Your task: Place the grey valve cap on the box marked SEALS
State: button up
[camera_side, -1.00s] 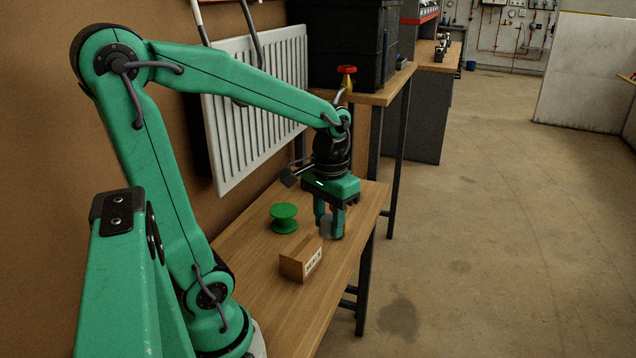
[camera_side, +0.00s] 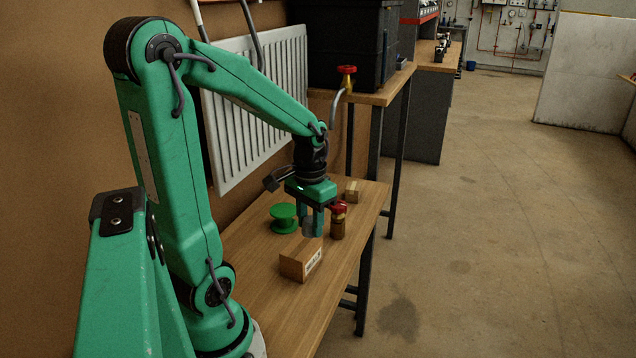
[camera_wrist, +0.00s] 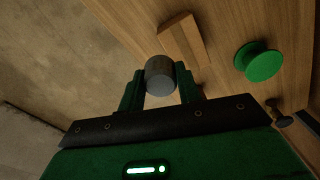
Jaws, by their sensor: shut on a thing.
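The grey valve cap (camera_wrist: 160,76) is a short grey cylinder held between the two green fingers of my gripper (camera_wrist: 160,88) in the wrist view. In the side view the cap (camera_side: 312,229) shows between the fingertips of my gripper (camera_side: 313,222), just behind the upper rear edge of the SEALS box. The brown cardboard SEALS box (camera_side: 300,262) stands on the wooden bench with a white label on its right face. In the wrist view the box (camera_wrist: 183,41) lies beyond the cap, slightly right. I cannot tell the cap's exact height above the bench.
A green spool (camera_side: 284,218) stands left of my gripper. A brass fitting with a red top (camera_side: 338,221) stands close on its right. A small cardboard box (camera_side: 352,191) sits further back on the bench (camera_side: 285,318). A white radiator (camera_side: 262,140) hangs behind.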

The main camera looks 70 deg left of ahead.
send_over(301, 246)
jog(key=shift+f, duration=1.4)
jog(key=shift+f, duration=0.1)
jog(key=shift+f, duration=1.9)
jog(key=shift+f, duration=0.2)
jog(key=o, duration=1)
jog(key=shift+c, duration=0.2)
jog(key=shift+r, duration=0.2)
notch_tip(301, 246, up, 12)
jog(key=shift+w+d, duration=0.1)
